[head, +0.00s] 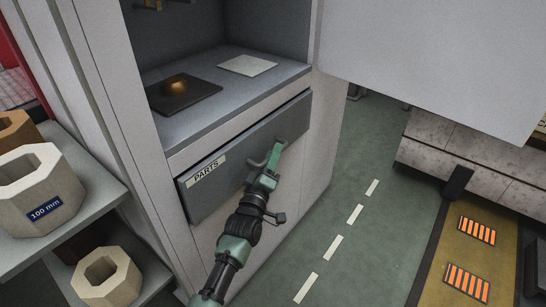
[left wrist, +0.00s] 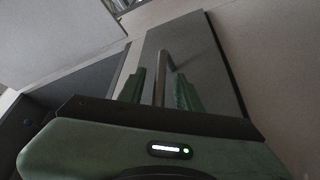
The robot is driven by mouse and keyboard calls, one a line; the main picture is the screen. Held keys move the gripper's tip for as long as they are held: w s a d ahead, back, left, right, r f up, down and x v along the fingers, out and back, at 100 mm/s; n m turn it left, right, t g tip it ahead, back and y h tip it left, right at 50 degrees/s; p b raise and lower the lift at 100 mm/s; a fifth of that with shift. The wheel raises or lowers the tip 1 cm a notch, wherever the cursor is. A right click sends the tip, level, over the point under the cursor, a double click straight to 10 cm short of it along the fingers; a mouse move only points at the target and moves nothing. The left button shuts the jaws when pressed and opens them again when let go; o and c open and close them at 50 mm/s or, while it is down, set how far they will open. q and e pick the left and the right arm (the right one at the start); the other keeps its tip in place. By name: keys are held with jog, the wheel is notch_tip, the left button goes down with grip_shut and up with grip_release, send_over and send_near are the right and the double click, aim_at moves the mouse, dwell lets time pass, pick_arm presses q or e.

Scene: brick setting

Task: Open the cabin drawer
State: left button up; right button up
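The cabin drawer (head: 226,178) has a dark grey front with a "PARTS" label (head: 206,170) and sits below the cabinet's shelf. Its front lies close against the cabinet; I cannot tell whether a small gap shows. The drawer's bar handle (head: 257,162) is grey and stands off the front. My left gripper (head: 274,160) is at the handle, its green fingers pointing at the drawer. In the left wrist view the handle (left wrist: 160,72) runs between the two fingers of the left gripper (left wrist: 160,88), with a gap on each side. My right gripper is not in view.
Above the drawer, the shelf (head: 225,95) holds a dark plate with a golden knob (head: 176,86) and a pale square (head: 248,66). Hexagonal rings (head: 32,190) stand on a rack at left. A white panel (head: 430,60) hangs at upper right. Green floor (head: 365,225) is clear right of the cabinet.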

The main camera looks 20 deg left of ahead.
pick_arm(q)
jog(key=shift+w, duration=0.3)
jog(key=shift+c, duration=0.2)
grip_shut()
dwell(1.1)
